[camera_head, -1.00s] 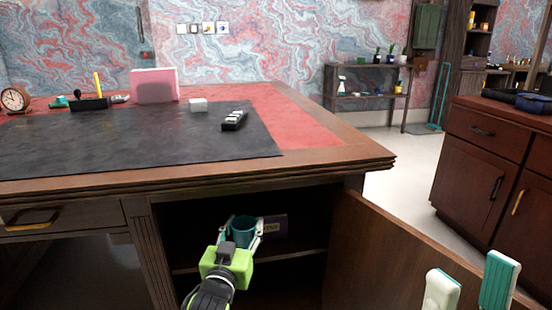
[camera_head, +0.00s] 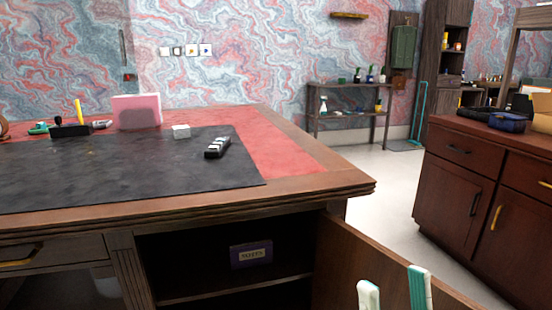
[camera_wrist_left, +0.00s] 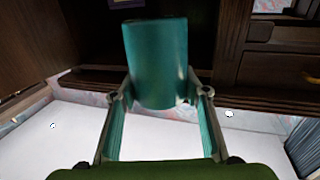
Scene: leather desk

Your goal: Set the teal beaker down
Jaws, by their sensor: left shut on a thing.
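The teal beaker (camera_wrist_left: 157,62) shows in the left wrist view, held between the fingertips of my left gripper (camera_wrist_left: 158,97). That gripper is shut on it, in front of the dark wooden desk. Neither the beaker nor the left gripper shows in the head view. My right gripper (camera_head: 395,290) is at the bottom right of the head view, its two fingers apart with nothing seen between them. Its lower part is cut off by the frame.
The desk cupboard is open, with a purple labelled box (camera_head: 251,255) inside and free space around it. The open cupboard door (camera_head: 345,265) stands out at the right. The black desk mat (camera_head: 110,170) has a wide bare area. A dark cabinet (camera_head: 480,170) stands farther right.

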